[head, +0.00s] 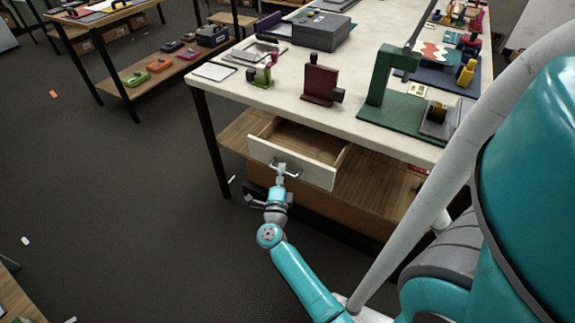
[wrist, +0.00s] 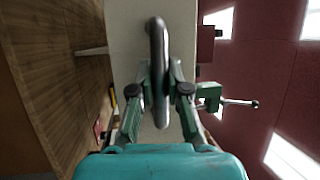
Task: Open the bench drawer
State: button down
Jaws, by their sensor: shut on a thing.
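The bench drawer (head: 318,173) has a pale front and stands pulled out under the white-topped bench, with its empty wooden inside showing in the head view. Its metal bar handle (head: 297,170) is on the front. My gripper (head: 281,172) is at the handle. In the wrist view the handle (wrist: 157,70) runs upright between the two fingers, and my gripper (wrist: 158,85) is shut on it. The drawer's pale front (wrist: 127,30) fills the middle of that view behind the handle.
The bench top (head: 270,97) carries a green press (head: 378,80), a dark red block (head: 320,84) and other tools. A wooden lower shelf (head: 375,190) lies beneath the drawer. Another table with a shelf (head: 165,72) stands at the back left. The dark floor (head: 130,200) on the left is mostly clear.

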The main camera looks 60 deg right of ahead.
jog(key=shift+a, duration=0.35)
jog(key=c, duration=1.1)
grip_release()
jog(key=shift+c, duration=0.2)
jog(key=v, duration=1.2)
jog(key=s+a+r+n+t+y, duration=0.4)
jog(key=s+a+r+n+y, duration=0.1)
jog(key=s+a+n+y, duration=0.4)
jog(key=s+a+r+n+t+y, duration=0.4)
jog(key=s+a+n+y, duration=0.5)
jog(key=s+a+n, duration=0.4)
jog(key=a+r+n, duration=0.1)
jog(key=a+n, duration=0.3)
jog(key=n, duration=0.5)
jog(key=shift+s+a+r+y, duration=0.2)
jog(key=shift+s+r+y, duration=0.15)
jog(key=shift+y, duration=0.05)
